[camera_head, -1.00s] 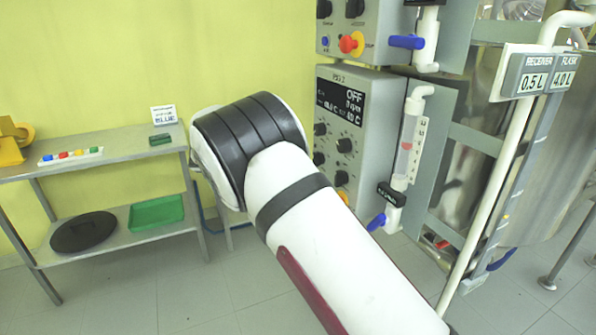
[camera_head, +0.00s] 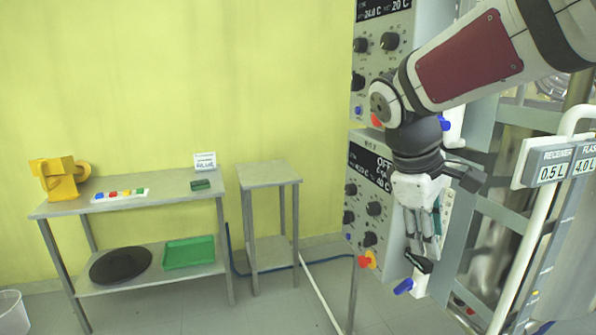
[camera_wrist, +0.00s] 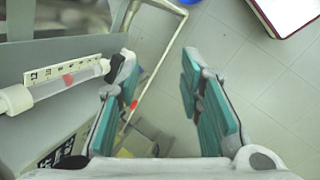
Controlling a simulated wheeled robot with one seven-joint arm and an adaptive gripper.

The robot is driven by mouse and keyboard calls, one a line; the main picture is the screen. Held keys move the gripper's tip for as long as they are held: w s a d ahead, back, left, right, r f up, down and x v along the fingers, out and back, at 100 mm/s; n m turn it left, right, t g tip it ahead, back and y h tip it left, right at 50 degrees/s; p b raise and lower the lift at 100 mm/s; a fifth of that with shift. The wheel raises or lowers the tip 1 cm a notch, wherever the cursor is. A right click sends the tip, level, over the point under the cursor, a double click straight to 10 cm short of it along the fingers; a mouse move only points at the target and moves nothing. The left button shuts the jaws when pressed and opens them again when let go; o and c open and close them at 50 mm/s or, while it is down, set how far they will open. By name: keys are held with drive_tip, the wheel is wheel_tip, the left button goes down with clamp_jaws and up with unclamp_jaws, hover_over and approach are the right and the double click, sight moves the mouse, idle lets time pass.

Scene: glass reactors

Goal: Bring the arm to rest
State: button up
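My gripper (camera_head: 424,240) hangs with its fingers pointing down in front of the reactor control panel (camera_head: 372,190) in the head view. In the wrist view my gripper (camera_wrist: 165,100) has its two teal-padded fingers apart, with only floor and a pipe seen between them. It holds nothing. A flow tube with a red float (camera_wrist: 68,82) lies to the left of the fingers in the wrist view. A blue valve handle (camera_head: 403,286) sits just below the fingertips in the head view; I cannot tell whether they touch it.
A steel shelf table (camera_head: 150,205) on the left holds a yellow device (camera_head: 60,178), colored blocks and a green tray (camera_head: 188,252). A small stool-like table (camera_head: 268,174) stands beside it. A white railing pipe (camera_head: 525,240) is at the right.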

drive_tip(key=s+a+m+t+y+p, duration=0.1)
drive_tip(key=s+m, duration=0.3)
drive_tip(key=s, duration=0.7)
drive_tip(key=s+a+r+m+t+y+p, duration=0.1)
drive_tip(key=s+m+y+p, duration=0.2)
drive_tip(key=s, duration=0.8)
drive_tip(key=shift+s+a+r+m+t, duration=0.2)
drive_tip(key=shift+s+r+m+t, duration=0.15)
drive_tip(key=shift+m, duration=0.65)
